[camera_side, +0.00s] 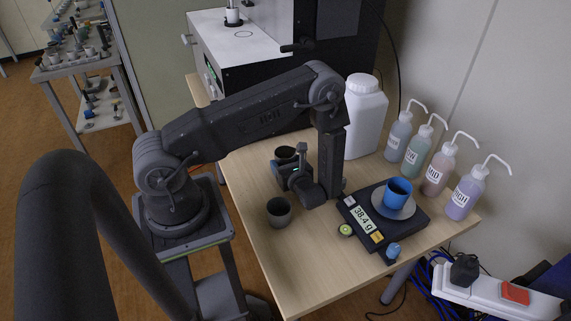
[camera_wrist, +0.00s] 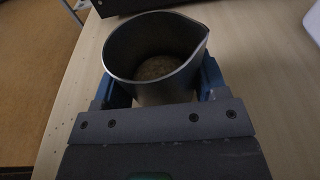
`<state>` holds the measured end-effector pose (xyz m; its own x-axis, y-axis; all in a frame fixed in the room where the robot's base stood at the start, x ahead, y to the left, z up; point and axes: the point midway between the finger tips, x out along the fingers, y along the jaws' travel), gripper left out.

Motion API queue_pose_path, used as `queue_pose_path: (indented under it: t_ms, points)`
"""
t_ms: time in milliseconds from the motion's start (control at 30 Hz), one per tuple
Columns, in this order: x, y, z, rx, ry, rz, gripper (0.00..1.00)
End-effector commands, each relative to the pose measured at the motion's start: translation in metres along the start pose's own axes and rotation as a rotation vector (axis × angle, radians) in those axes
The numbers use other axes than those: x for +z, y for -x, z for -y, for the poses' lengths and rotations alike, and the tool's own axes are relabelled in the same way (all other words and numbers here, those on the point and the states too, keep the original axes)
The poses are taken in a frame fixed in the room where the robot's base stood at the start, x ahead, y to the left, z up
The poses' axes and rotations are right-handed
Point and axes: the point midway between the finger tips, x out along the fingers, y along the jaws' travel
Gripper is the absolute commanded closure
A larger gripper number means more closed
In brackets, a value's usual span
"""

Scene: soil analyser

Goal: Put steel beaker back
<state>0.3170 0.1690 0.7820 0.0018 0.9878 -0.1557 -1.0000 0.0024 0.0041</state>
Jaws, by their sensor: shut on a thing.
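A steel beaker (camera_wrist: 150,88) with a pouring lip is in the wrist view, between the blue fingers of my gripper (camera_wrist: 163,82). Some brownish material shows at its bottom. In the side view my gripper (camera_side: 288,165) is shut on this steel beaker (camera_side: 285,152), over the left part of the wooden table, close behind the wrist. The beaker looks upright. The fingers and wrist hide its lower part in the side view, so I cannot tell whether it touches the table.
A second dark grey beaker (camera_side: 278,212) stands nearer the front. A blue beaker (camera_side: 398,191) sits on a scale (camera_side: 383,222) reading 38.4 g. A white jug (camera_side: 362,118) and several wash bottles (camera_side: 437,168) stand behind. The table's front (camera_side: 310,275) is clear.

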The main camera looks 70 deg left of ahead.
Motion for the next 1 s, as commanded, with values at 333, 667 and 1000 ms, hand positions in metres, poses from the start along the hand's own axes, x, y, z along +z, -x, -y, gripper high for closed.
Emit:
queue_pose_path:
  t_ms: [333,667,1000]
  points:
    - [-0.0026,-0.0006,0.0003,-0.001,0.001,0.001,0.62]
    - [-0.0040,-0.0008,0.0001,0.000,0.001,0.000,0.08]
    - [-0.0011,0.0044,0.0008,-0.003,0.001,0.000,0.08]
